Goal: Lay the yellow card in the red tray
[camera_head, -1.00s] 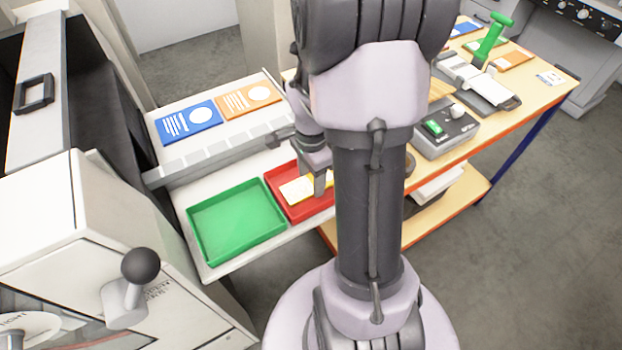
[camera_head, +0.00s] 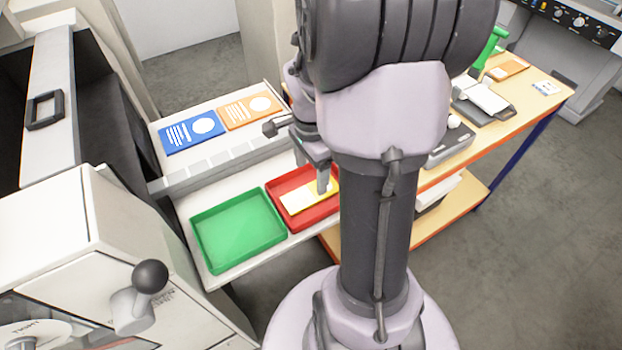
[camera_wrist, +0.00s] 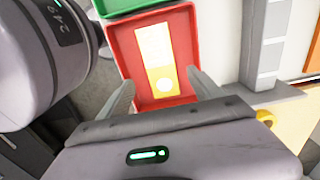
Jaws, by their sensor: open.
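The yellow card (camera_head: 296,203) lies in the red tray (camera_head: 273,190), looking flat on its floor; a white panel covers part of its face. In the wrist view the card (camera_wrist: 152,42) lies lengthwise inside the red tray (camera_wrist: 182,45), with its yellow end and pale disc nearest my gripper. My gripper (camera_wrist: 165,90) is open, its two fingers apart on either side of the card's near end, with nothing between them. In the head view my gripper (camera_head: 313,175) is over the right part of the tray. My arm hides some of the surroundings there.
A green tray (camera_head: 240,230), empty, stands left of the red tray on the white shelf. Behind a stepped ledge lie a blue card (camera_head: 190,136) and an orange card (camera_head: 250,110). A wooden bench (camera_head: 520,105) with tools is at right. A machine's black-knobbed lever (camera_head: 150,276) is at front left.

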